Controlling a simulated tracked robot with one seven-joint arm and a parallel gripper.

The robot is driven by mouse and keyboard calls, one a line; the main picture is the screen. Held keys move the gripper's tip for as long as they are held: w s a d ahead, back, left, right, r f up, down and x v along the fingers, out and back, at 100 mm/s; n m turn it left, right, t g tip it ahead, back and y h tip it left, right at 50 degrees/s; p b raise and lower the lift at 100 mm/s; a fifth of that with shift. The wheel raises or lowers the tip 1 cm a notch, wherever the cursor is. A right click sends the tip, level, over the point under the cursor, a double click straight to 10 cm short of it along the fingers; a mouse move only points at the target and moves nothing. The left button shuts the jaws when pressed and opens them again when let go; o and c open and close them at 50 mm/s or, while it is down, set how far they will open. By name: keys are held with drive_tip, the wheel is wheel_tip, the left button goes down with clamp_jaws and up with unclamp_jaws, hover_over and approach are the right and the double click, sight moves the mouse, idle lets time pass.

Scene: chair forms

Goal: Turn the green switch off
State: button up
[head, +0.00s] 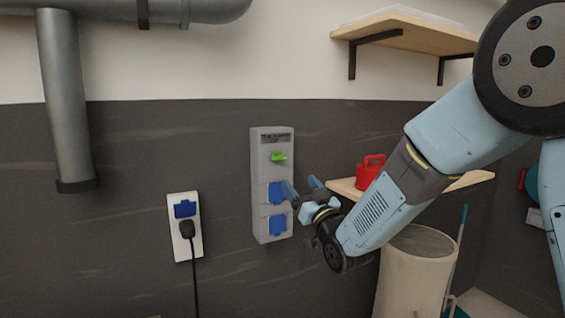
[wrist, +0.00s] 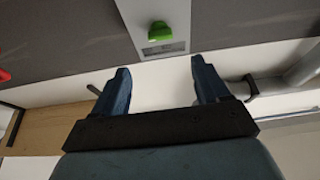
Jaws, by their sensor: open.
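The green switch (head: 278,157) is a small knob near the top of a grey wall-mounted box (head: 258,200), above two blue socket covers. In the head view it looks turned roughly sideways. It also shows in the wrist view (wrist: 160,32), ahead of my fingers and between their lines. My gripper (head: 302,186) is open and empty, to the right of the box and a little lower than the switch. In the wrist view both blue fingers (wrist: 158,88) are spread wide and apart from the switch.
A white socket plate (head: 183,248) with a plugged-in black cord is left of the box. A red can (head: 370,172) sits on a low wooden shelf (head: 343,188) behind my arm. A beige barrel (head: 412,285) stands below. The wall around the box's left side is clear.

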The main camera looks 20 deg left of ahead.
sight(281, 158)
drive_tip(key=x, duration=1.2)
drive_tip(key=shift+f, duration=0.1)
